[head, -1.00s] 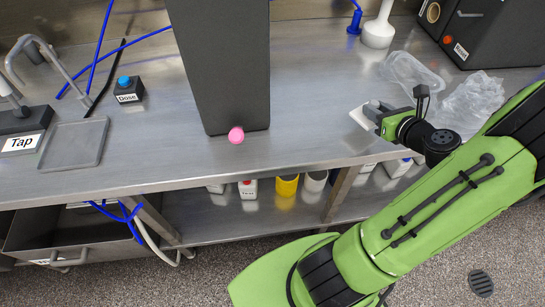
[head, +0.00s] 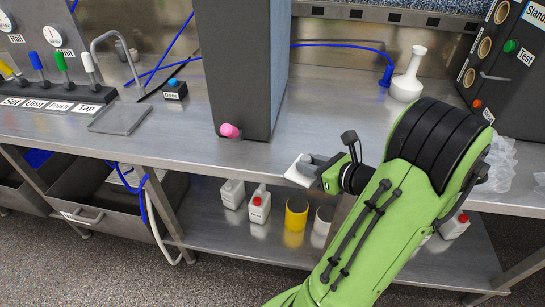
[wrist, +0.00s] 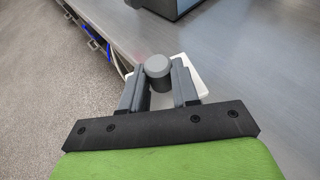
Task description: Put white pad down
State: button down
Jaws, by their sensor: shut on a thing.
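The white pad (head: 297,176) is at my gripper's tip, at the front edge of the steel bench in the head view. In the wrist view the pad (wrist: 200,78) shows as a pale slab behind and below the fingers. A grey round knob (wrist: 157,66) stands between the two fingers, over the pad. My gripper (head: 309,163) is shut on the pad by this knob. In the wrist view the gripper (wrist: 158,84) has a finger on each side of the knob. Whether the pad touches the bench I cannot tell.
A tall dark cabinet (head: 240,65) with a pink knob (head: 229,130) stands left of my gripper. A white flask (head: 408,75) stands at the back. Crumpled clear plastic (head: 498,165) lies right. Bottles and a yellow cup (head: 296,214) sit on the lower shelf. Bench surface (head: 330,115) behind the gripper is clear.

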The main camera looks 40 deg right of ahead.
send_over(278, 161)
jog(key=shift+f+b, duration=0.1)
jog(key=shift+b, duration=0.2)
notch_tip(278, 161, down, 4)
jog(key=shift+r+b, duration=0.15)
jog(key=shift+b, duration=1)
jog(key=shift+r, duration=0.15)
jog(key=c, duration=0.8)
grip_release()
jog(key=shift+c, duration=0.2)
